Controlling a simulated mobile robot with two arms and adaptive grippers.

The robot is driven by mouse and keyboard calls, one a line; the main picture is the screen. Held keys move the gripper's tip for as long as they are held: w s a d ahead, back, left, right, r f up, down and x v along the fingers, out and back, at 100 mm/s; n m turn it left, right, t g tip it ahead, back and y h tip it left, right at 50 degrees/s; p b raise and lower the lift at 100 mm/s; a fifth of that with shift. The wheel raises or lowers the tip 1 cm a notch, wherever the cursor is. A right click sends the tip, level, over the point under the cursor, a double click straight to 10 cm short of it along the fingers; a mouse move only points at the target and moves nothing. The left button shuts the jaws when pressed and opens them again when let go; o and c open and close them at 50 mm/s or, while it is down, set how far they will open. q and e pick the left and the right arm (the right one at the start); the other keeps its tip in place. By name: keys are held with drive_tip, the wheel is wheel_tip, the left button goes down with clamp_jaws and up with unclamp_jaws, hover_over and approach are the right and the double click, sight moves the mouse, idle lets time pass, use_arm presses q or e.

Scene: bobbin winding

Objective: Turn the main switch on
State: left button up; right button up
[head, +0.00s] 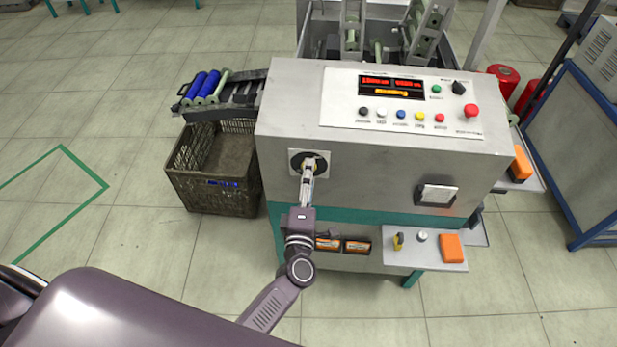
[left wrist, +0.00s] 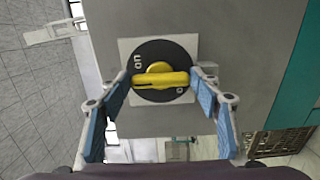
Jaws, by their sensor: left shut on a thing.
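The main switch (head: 300,157) is a black round dial on a light square plate on the front of the grey machine, below its control panel. In the left wrist view the dial (left wrist: 150,52) has a yellow handle (left wrist: 162,79) lying nearly level across it. White "ON" lettering shows at its upper left and an "O" mark at its lower right. My left gripper (head: 308,172) reaches up to the switch; in the wrist view its blue-padded fingers (left wrist: 162,92) stand on both sides of the handle, shut on it. My right gripper is not in view.
The control panel (head: 345,110) has coloured buttons, a red knob and a lit display. A brown crate (head: 183,178) stands left of the machine under a rack with blue and green rolls. A low shelf (head: 396,259) holds small items. Floor at left is open.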

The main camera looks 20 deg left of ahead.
use_arm(q)
drive_tip(key=shift+f, duration=0.1)
drive_tip(key=o, duration=1.1)
drive_tip(key=shift+o, duration=0.2)
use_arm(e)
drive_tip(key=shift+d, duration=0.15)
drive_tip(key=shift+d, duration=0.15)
use_arm(q)
drive_tip(key=s+d, duration=0.1)
drive_tip(key=s, duration=0.7)
drive_tip(key=shift+d, duration=0.3)
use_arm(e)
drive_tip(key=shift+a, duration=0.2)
